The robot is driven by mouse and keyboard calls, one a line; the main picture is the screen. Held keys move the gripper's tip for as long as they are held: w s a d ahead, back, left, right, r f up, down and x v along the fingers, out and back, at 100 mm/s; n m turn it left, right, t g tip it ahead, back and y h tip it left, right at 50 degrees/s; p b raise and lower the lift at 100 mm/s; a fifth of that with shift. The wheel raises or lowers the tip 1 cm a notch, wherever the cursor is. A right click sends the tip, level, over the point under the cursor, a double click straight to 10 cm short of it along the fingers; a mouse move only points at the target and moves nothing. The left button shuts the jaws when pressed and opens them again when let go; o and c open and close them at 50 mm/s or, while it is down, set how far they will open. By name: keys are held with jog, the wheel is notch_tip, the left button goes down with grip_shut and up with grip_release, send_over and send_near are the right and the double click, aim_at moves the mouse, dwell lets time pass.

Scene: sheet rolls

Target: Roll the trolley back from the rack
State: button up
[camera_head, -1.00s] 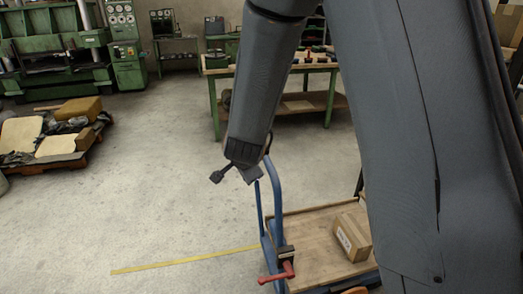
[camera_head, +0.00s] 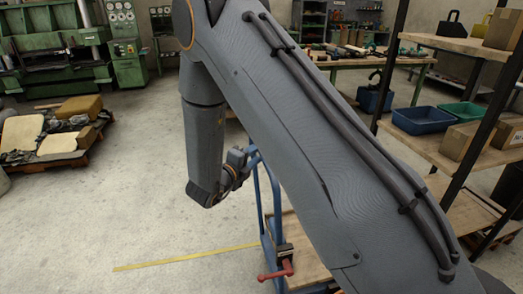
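The trolley stands at lower centre, with a blue tubular push handle (camera_head: 263,190) at its left end and a wooden deck (camera_head: 303,257). A red-handled clamp (camera_head: 276,274) sits at the deck's near left corner. My arm hides much of the deck. The rack (camera_head: 455,148), with dark posts and wooden shelves, stands at the right, partly behind my arm. My gripper (camera_head: 240,168) is beside the top of the blue handle, to its left in the picture. Its fingers are small and partly hidden, so I cannot tell their opening or any contact.
A yellow line (camera_head: 185,257) runs across the floor left of the trolley. Open floor (camera_head: 100,215) lies to the left. A loaded pallet (camera_head: 50,150) and green machines stand farther back left. A workbench (camera_head: 395,62) is behind. The rack holds bins and boxes.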

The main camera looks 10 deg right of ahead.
jog(key=shift+p+x, duration=0.3)
jog(key=shift+x, duration=1.65)
grip_shut()
